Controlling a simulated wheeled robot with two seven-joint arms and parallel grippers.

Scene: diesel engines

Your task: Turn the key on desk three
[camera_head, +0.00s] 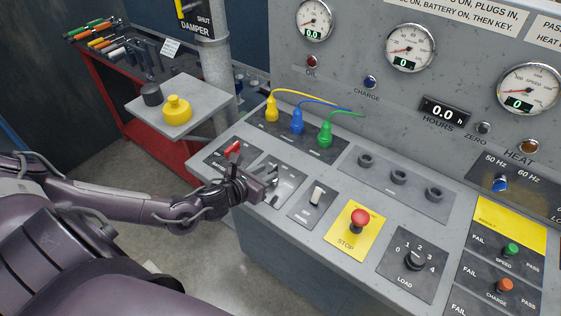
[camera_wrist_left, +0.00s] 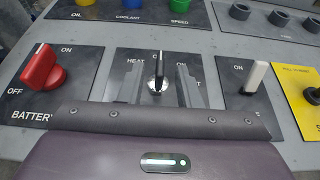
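The key (camera_wrist_left: 158,72) is a black-and-silver switch standing upright on a grey plate marked HEAT, in the middle of the left wrist view. Its handle points up toward the partly hidden label above. My left gripper (camera_head: 267,187) is over this plate on the sloping desk (camera_head: 310,172). In the wrist view its two fingers stand apart on either side of the key, with gaps showing; it is open and holds nothing. In the head view the gripper largely hides the key. My right gripper is not in view.
A red battery switch (camera_wrist_left: 40,70) sits just left of the key plate, and a white toggle (camera_wrist_left: 256,78) just right. Farther right are a red stop button (camera_head: 361,217) and a load dial (camera_head: 416,260). Yellow, blue and green plugs (camera_head: 325,135) stand behind.

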